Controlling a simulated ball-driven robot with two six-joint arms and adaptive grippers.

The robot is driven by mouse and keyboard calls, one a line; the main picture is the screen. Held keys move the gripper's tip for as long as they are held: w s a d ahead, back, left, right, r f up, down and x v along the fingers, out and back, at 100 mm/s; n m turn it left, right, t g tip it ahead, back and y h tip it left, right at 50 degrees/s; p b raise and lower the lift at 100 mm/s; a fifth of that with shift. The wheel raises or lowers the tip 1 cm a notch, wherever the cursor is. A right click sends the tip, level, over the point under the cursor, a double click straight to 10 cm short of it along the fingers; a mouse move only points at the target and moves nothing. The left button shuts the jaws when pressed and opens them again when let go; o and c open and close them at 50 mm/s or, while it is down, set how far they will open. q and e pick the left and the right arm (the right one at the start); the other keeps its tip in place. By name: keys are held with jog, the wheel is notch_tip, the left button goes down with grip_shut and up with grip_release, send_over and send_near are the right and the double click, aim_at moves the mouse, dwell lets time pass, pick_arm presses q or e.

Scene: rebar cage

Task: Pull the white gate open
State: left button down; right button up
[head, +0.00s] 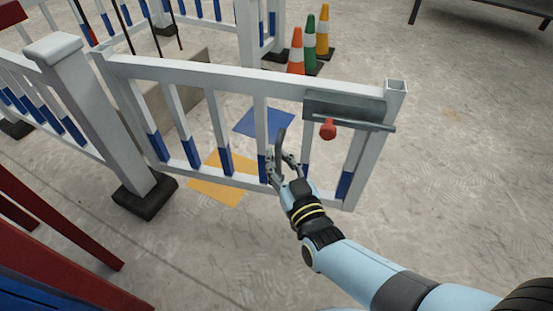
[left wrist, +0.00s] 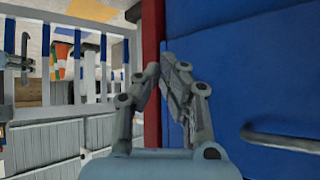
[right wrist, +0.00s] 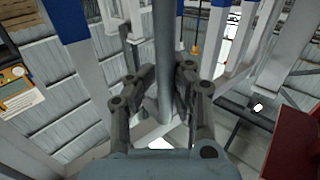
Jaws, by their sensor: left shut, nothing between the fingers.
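The white gate (head: 225,75) has blue lower bar ends and spans from a white post at left to its free end at right. A grey latch plate (head: 345,108) with a red knob (head: 327,129) is on its upper right. My right gripper (head: 279,160) is at the gate's middle bars, beside a dark upright piece (head: 281,143). In the right wrist view its fingers (right wrist: 160,78) are apart, with a grey upright bar (right wrist: 165,45) between them in the picture; contact cannot be told. My left gripper (left wrist: 165,65) is shut and empty, outside the head view.
The white gate post (head: 88,105) stands on a black foot (head: 147,196). Traffic cones (head: 309,42) stand behind the gate. Blue (head: 264,122) and orange (head: 222,187) floor patches lie under it. A red frame (head: 60,235) is at lower left. A blue panel (left wrist: 240,70) is close to my left gripper. Floor at right is clear.

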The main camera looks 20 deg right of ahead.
jog(key=o, duration=0.6)
jog(key=shift+s+d+f, duration=0.2)
jog(key=shift+s, duration=0.05)
jog(key=shift+a+r, duration=0.1)
jog(key=s, duration=1.1)
jog(key=shift+s+a, duration=0.3)
jog(key=shift+s, duration=0.1)
